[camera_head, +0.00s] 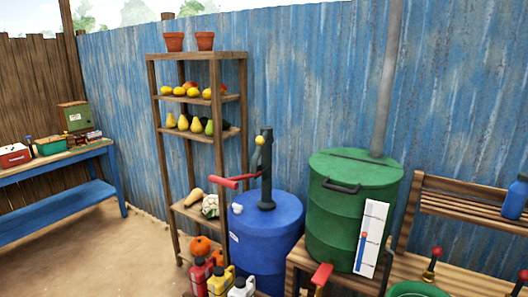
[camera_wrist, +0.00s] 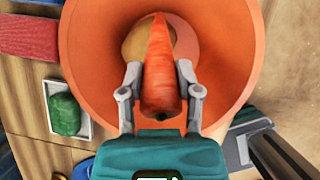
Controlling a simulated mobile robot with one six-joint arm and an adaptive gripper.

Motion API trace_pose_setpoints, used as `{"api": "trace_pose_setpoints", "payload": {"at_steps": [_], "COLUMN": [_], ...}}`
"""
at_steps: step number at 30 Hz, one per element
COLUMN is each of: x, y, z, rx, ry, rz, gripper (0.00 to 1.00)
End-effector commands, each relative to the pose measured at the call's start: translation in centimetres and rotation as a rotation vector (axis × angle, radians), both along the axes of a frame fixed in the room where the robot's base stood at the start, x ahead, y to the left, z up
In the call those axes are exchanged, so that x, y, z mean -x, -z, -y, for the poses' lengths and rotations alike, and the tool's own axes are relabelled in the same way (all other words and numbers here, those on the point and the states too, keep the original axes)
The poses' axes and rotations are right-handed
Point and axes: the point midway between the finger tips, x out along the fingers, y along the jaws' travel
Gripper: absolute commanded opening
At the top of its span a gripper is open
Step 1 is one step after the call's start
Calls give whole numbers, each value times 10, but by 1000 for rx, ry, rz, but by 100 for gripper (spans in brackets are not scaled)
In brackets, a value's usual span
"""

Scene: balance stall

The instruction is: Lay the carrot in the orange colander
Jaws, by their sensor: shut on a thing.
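The orange carrot (camera_wrist: 159,85) is between the fingers of my gripper (camera_wrist: 159,72) in the wrist view. My gripper is shut on its thick end, and its narrow tip points to the top of the picture. The orange colander (camera_wrist: 88,62) is behind and below the carrot, its round opening surrounding the carrot and fingers in the picture. I cannot tell how far the carrot is above the colander's bottom. A tan, rounded patch (camera_wrist: 133,46) shows inside, partly hidden by the carrot. Neither the carrot nor the colander can be made out in the head view.
In the wrist view, a white tray (camera_wrist: 80,134) with a green lump (camera_wrist: 63,113) and a red slab (camera_wrist: 28,36) lie left of the colander on wood. The head view shows a shelf of produce (camera_head: 219,130), a blue barrel (camera_head: 265,245) and a green drum (camera_head: 340,220).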

Motion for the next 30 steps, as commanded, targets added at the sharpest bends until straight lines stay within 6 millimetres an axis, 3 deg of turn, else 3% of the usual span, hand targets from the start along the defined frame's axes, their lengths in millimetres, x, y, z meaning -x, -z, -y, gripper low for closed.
{"api": "trace_pose_setpoints", "payload": {"at_steps": [3, 4, 10, 30], "x": [0, 0, 0, 0], "y": [0, 0, 0, -8], "z": [0, 0, 0, 0], "rx": [0, 0, 0, 0], "ry": [0, 0, 0, 0], "rz": [0, 0, 0, 0], "gripper": [0, 46, 83, 85]}}
